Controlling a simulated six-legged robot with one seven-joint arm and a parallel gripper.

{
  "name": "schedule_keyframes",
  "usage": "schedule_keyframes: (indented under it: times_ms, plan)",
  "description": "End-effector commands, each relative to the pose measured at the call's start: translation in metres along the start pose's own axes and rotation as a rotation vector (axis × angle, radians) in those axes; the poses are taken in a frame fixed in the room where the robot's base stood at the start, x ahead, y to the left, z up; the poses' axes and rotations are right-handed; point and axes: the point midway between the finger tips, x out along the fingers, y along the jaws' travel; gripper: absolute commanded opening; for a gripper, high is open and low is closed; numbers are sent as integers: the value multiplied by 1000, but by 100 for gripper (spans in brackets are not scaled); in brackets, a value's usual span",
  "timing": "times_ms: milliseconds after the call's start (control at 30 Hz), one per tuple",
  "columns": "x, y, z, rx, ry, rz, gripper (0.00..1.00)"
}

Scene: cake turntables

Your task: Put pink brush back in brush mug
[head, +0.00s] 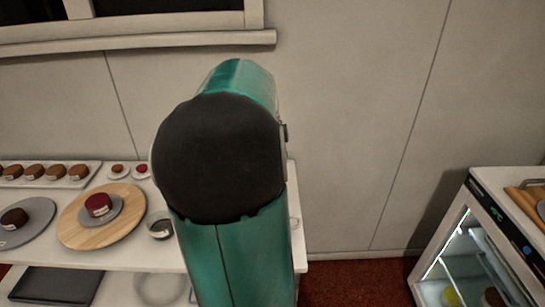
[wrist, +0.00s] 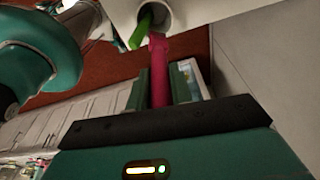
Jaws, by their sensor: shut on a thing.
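In the wrist view, my gripper (wrist: 160,84) is shut on the pink brush (wrist: 158,62), one green finger on each side of its shaft. The brush's far end is at the mouth of the pale brush mug (wrist: 168,18) at the top edge. It overlaps the rim; I cannot tell whether it is inside. A green brush (wrist: 140,31) sticks out of the same mug. Most of the mug is cut off by the frame. In the head view my arm hides the gripper, the brush and the mug.
In the head view, a white table holds a wooden turntable (head: 75,226) and a grey turntable (head: 36,213), each with a dark cake. A white tray (head: 90,176) of brown cakes and a small bowl (head: 160,228) are also there. A glass-fronted fridge (head: 482,205) stands right, beyond open floor.

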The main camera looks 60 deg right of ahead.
Motion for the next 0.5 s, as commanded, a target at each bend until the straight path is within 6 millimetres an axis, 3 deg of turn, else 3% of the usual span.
schedule_keyframes:
  times_ms: [500]
  plan:
    - [37, -1, 8, 1, 0, 2, 0]
